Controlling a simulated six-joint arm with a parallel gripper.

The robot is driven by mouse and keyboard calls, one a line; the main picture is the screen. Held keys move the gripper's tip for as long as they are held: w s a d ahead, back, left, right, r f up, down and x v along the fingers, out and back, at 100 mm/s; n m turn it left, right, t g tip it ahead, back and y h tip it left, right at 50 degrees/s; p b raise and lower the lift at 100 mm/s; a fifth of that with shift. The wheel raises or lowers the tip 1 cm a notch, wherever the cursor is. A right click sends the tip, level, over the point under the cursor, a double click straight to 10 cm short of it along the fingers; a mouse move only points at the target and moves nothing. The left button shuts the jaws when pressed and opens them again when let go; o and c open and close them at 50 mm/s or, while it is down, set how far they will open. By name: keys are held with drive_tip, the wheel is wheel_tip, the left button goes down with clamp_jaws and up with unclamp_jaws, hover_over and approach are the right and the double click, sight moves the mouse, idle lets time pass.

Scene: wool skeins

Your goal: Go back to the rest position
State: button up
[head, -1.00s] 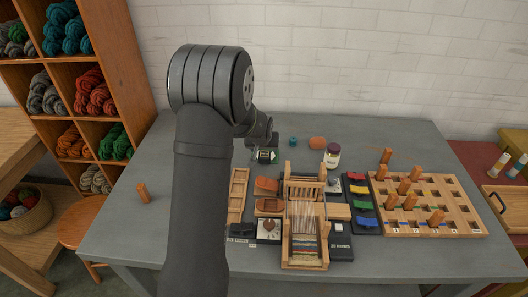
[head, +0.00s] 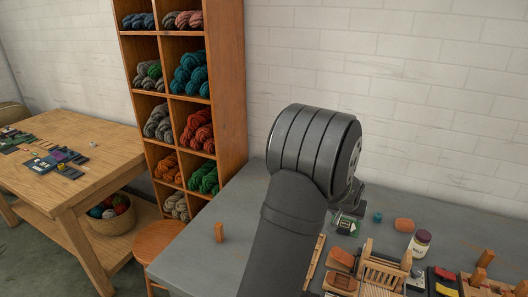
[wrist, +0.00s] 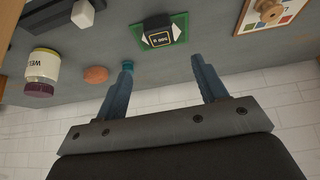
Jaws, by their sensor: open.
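My gripper (wrist: 161,65) shows in the wrist view with two blue-grey fingers spread apart and nothing between them. In the head view my dark arm rises over the grey table (head: 215,262) and hides most of the gripper. A small black display on a green board (wrist: 165,30) lies beyond the fingertips in the wrist view; it also shows in the head view (head: 347,226), just below the wrist. A small teal piece (wrist: 127,66) appears by the left fingertip; whether they touch I cannot tell.
An orange ball (head: 404,225) and a lidded jar (head: 420,243) stand right of the arm. A wooden loom (head: 383,272) is at the front right. An upright wooden peg (head: 219,232) stands at the left. A yarn shelf (head: 230,90) and wooden workbench (head: 90,170) are further left.

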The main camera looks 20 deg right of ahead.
sight(345, 224)
drive_tip(key=x, duration=1.1)
drive_tip(key=shift+f, duration=0.25)
drive_tip(key=shift+r, duration=0.2)
